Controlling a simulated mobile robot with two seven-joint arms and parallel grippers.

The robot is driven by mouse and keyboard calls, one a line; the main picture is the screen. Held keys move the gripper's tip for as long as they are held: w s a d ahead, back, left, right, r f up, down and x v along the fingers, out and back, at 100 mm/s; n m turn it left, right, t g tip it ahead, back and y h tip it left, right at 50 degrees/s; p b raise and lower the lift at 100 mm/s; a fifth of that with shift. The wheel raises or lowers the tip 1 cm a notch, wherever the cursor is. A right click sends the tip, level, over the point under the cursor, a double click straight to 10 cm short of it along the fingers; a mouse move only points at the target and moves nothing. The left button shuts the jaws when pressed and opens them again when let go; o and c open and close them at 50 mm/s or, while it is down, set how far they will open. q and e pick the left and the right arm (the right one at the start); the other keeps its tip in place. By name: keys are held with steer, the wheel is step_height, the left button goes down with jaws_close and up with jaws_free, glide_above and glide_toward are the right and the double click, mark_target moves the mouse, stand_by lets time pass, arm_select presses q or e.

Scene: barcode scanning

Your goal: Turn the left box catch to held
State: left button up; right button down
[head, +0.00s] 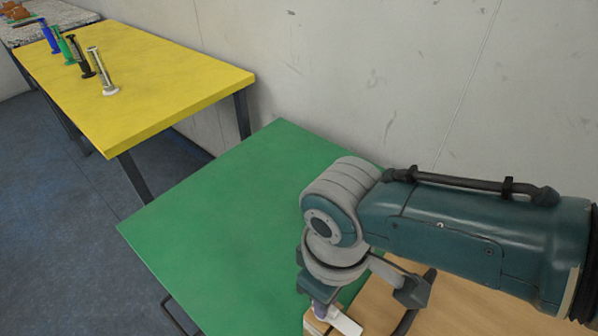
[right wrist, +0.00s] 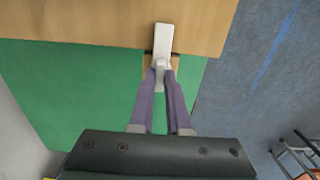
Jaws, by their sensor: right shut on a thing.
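A white elongated piece, which looks like the catch (head: 345,322), is at the bottom edge of the head view, below my right gripper (head: 322,303). It also shows in the right wrist view (right wrist: 162,40), pointing away from the fingers. A small tan wooden block or box (head: 314,323) sits under it, mostly hidden by the gripper and the frame edge. My right gripper's purple fingers (right wrist: 160,72) are shut on the near end of the white piece. My left gripper is not in view.
The green table (head: 210,235) is clear on its left side. A light wood surface (head: 446,318) adjoins it. A yellow table (head: 150,70) bears several upright coloured handle-like items (head: 102,72). A bare wall (head: 350,70) stands behind.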

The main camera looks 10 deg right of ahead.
stand_by(0.6)
steer(key=c, duration=0.9)
jaws_free()
step_height(320, 180, up, 10)
steer(key=p, duration=0.4)
